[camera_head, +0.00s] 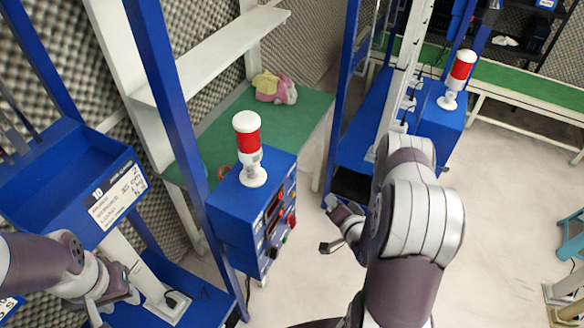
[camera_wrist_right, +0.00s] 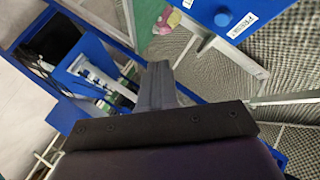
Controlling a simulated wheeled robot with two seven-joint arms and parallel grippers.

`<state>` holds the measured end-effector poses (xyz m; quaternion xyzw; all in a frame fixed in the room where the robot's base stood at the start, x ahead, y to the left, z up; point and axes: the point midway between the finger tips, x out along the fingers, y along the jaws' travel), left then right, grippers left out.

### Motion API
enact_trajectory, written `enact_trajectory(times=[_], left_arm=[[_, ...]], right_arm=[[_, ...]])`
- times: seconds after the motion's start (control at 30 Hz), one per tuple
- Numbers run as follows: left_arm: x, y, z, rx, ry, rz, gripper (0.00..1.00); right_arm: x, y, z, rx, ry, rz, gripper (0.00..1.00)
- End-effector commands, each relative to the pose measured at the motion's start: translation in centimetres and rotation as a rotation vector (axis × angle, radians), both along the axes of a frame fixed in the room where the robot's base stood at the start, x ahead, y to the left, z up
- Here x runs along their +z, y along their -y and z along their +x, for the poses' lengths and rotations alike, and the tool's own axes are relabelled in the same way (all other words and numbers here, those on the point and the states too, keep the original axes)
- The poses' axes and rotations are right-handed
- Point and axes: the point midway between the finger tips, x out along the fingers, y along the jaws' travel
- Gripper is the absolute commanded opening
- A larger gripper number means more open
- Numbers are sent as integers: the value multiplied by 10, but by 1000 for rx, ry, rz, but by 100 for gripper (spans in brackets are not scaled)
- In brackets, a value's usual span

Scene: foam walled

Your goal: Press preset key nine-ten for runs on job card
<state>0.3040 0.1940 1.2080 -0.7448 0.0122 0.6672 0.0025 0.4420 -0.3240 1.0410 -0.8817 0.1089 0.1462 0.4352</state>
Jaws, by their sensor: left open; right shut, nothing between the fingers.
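The job card (camera_head: 117,193) is a white label with handwriting on the front of a blue tray at left; a "10" shows, but the rest is too small to read surely. A blue control box (camera_head: 228,215) stands at the middle, with red and green buttons (camera_head: 285,222) on its right-hand face; key labels are unreadable. My right gripper (camera_head: 335,226) is right of that face, apart from it. In the right wrist view its fingers (camera_wrist_right: 156,82) are shut and empty. My left gripper (camera_head: 118,290) is open at lower left, below the tray.
A red-and-white beacon (camera_head: 248,148) stands on the box. A blue post (camera_head: 180,130) rises left of it. A pink-and-yellow soft object (camera_head: 275,88) lies on a green bench (camera_head: 212,140).

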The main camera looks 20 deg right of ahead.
Motion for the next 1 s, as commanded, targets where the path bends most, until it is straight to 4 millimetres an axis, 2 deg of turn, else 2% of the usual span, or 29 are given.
enact_trajectory(times=[0.1,0.2,0.57,1.0], left_arm=[[0,0,0,0,0,0,40],[0,0,0,0,0,0,40],[0,0,0,0,1,0,40],[-4,0,0,0,1,0,40]], right_arm=[[18,1,7,-14,97,46,0],[26,1,9,-26,136,77,0],[25,0,11,-28,133,86,0],[24,-38,53,-25,131,84,0]])
